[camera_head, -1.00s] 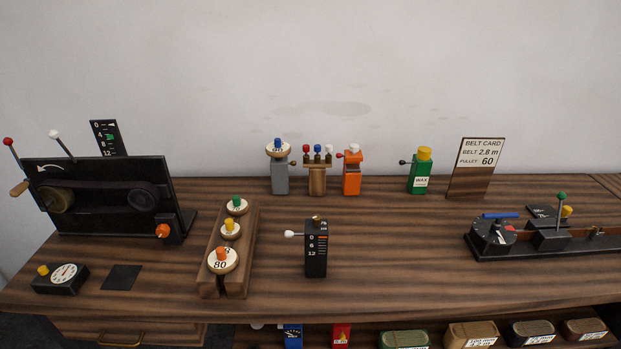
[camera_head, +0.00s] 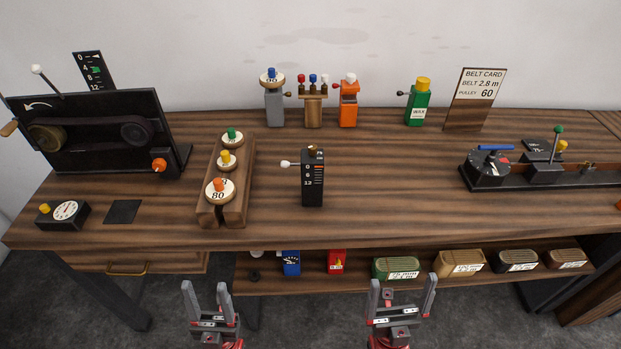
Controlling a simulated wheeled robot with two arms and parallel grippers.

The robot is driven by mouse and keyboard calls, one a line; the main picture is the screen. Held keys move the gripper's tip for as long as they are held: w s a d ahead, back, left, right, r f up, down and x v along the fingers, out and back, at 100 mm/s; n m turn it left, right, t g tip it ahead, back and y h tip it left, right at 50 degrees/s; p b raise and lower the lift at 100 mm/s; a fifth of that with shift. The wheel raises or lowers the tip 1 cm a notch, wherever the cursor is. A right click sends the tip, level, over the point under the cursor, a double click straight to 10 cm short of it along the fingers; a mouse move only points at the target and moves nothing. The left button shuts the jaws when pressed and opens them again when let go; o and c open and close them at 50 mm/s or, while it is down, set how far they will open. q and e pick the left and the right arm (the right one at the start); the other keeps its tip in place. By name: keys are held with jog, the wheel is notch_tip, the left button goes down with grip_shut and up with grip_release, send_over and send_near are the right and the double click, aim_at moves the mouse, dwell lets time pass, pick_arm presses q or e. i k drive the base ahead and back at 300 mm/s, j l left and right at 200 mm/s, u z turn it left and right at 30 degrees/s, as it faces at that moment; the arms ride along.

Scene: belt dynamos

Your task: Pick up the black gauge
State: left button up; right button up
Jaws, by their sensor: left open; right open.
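An upright black gauge (camera_head: 313,190) with a 0, 6, 12 scale and a white-tipped side lever stands on the middle of the workbench. A low black box (camera_head: 58,217) with a round white dial and a yellow knob sits at the bench's left front; it also looks like a gauge. My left gripper (camera_head: 206,288) is open and empty in front of the bench, below its front edge in the picture. My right gripper (camera_head: 402,284) is open and empty, also in front of the bench. Neither gripper touches anything.
A wooden rack (camera_head: 237,199) of round pulleys stands left of the upright gauge. A black belt machine (camera_head: 90,120) is at the left. A black slide rig (camera_head: 515,178) is at the right. The shelf below holds several labelled blocks. Bench space right of the upright gauge is clear.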

aim_at(312, 168)
jog(key=j+z, duration=0.15)
jog(key=j, duration=0.3)
jog(key=k+j+z, duration=0.2)
jog(key=j, duration=0.2)
jog(key=j+z, duration=0.15)
jog(key=j, duration=0.3)
jog(key=i+l+u, duration=0.25)
jog(key=l, duration=0.3)
jog(key=i+l+u, duration=0.1)
jog(key=i+l, duration=0.15)
jog(key=i+l+u, duration=0.15)
jog(key=l, duration=0.25)
